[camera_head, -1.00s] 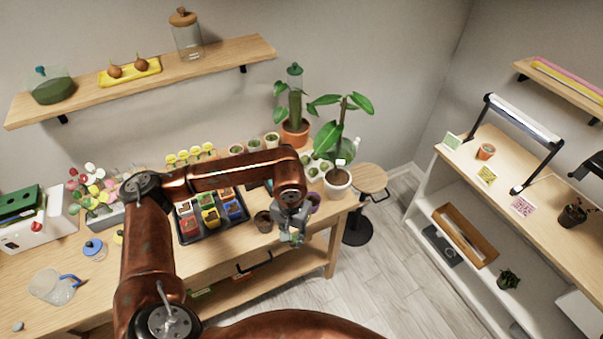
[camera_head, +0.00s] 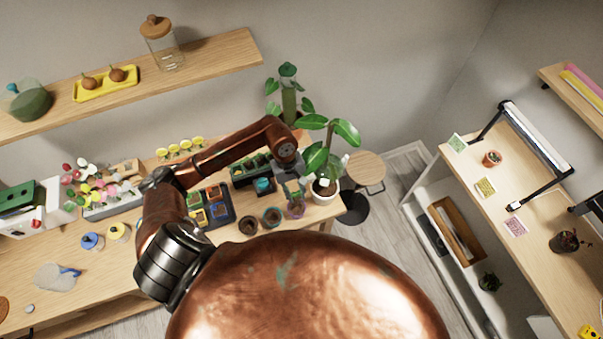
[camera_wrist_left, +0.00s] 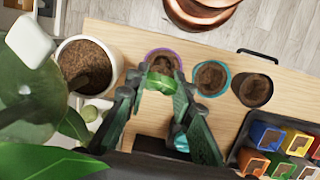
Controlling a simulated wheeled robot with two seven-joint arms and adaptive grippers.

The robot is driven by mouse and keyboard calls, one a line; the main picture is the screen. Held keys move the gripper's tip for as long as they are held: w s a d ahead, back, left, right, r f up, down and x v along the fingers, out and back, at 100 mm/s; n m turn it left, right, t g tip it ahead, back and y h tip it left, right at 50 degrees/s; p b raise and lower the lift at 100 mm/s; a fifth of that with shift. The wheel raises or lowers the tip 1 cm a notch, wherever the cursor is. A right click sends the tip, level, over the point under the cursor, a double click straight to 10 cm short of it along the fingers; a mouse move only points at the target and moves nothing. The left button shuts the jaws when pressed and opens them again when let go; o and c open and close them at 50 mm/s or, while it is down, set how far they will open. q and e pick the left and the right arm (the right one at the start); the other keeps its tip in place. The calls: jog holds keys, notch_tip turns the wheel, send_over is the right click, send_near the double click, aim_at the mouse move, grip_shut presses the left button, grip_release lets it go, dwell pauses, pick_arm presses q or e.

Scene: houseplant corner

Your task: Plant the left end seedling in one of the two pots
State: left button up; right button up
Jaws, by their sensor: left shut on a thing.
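My left gripper (camera_head: 293,190) is over the right end of the wooden bench, at the purple-rimmed pot (camera_head: 296,210). In the left wrist view its fingers (camera_wrist_left: 160,83) are shut on a small green seedling (camera_wrist_left: 161,85). The seedling overlaps the near part of the purple-rimmed pot (camera_wrist_left: 165,57); I cannot tell whether it touches the soil. The teal-rimmed pot (camera_wrist_left: 211,77) stands beside it, with soil inside. It also shows in the head view (camera_head: 271,217). The fingers hide the seedling's lower part. My right gripper is not in view.
A dark plain pot (camera_wrist_left: 254,90) stands beside the teal one. A tray of coloured seedling cells (camera_wrist_left: 240,152) lies near. A white pot (camera_wrist_left: 112,58) with a large leafy plant stands close beside the gripper. A stool (camera_head: 366,167) is beyond the bench end.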

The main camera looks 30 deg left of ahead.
aim_at(295, 210)
pick_arm(q)
jog(key=shift+a+f+n, duration=0.1)
jog(key=shift+a+n, duration=0.1)
jog(key=shift+n, duration=0.1)
jog(key=shift+b+x, duration=0.3)
jog(key=shift+x, duration=0.6)
jog(key=shift+a+f+b, duration=0.15)
jog(key=shift+f+b, duration=0.55)
jog(key=shift+f, duration=1.1)
jog(key=shift+r, duration=0.15)
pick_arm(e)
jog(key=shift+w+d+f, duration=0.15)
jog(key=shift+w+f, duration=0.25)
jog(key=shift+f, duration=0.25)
pick_arm(q)
jog(key=shift+s+b, duration=0.1)
jog(key=shift+b, duration=0.2)
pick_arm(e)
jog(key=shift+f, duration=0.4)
pick_arm(q)
jog(key=shift+b, duration=0.5)
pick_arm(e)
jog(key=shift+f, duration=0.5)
